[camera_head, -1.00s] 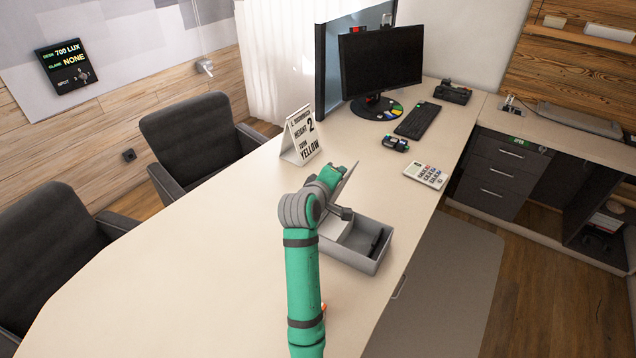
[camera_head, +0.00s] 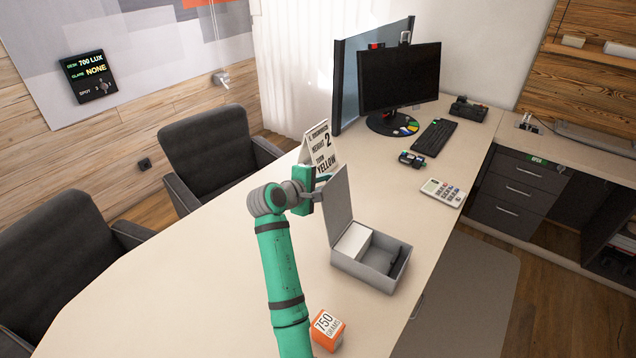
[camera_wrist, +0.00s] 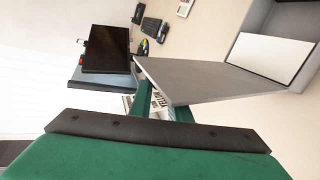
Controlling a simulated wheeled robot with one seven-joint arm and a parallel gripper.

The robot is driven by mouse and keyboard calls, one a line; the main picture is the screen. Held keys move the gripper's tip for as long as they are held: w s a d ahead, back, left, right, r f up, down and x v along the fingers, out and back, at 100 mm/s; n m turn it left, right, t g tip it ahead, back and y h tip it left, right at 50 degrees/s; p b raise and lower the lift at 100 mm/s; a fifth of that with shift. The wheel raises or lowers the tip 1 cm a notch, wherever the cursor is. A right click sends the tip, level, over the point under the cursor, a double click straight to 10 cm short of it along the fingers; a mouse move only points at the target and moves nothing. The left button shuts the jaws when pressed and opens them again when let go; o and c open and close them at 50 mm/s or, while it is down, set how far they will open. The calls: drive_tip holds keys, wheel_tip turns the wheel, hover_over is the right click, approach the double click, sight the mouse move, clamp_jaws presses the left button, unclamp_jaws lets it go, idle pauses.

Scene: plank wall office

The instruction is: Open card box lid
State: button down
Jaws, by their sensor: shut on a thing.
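The grey card box (camera_head: 362,272) stands on the desk, right of my arm. Its lid (camera_head: 338,203) is raised and stands close to upright on the box's left side. The lid also shows as a grey panel in the wrist view (camera_wrist: 215,78). My gripper (camera_head: 320,184) is at the upper left part of the lid, shut on it. In the wrist view my green fingers (camera_wrist: 162,106) meet the lid's near edge; the exact contact is partly hidden. Inside the open box lie a white block or card stack (camera_head: 353,240) and a dark item (camera_head: 394,262).
A sign (camera_head: 318,150) stands behind my gripper. A calculator (camera_head: 443,191), keyboard (camera_head: 436,137) and monitor (camera_head: 400,78) are farther back. The desk's left part is clear; chairs (camera_head: 213,150) line that side.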

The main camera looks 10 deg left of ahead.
drive_tip(key=shift+a+f, duration=0.15)
idle(0.3)
drive_tip(key=c, duration=1.7)
unclamp_jaws()
drive_tip(key=v, duration=1)
drive_tip(key=shift+s+a, duration=0.25)
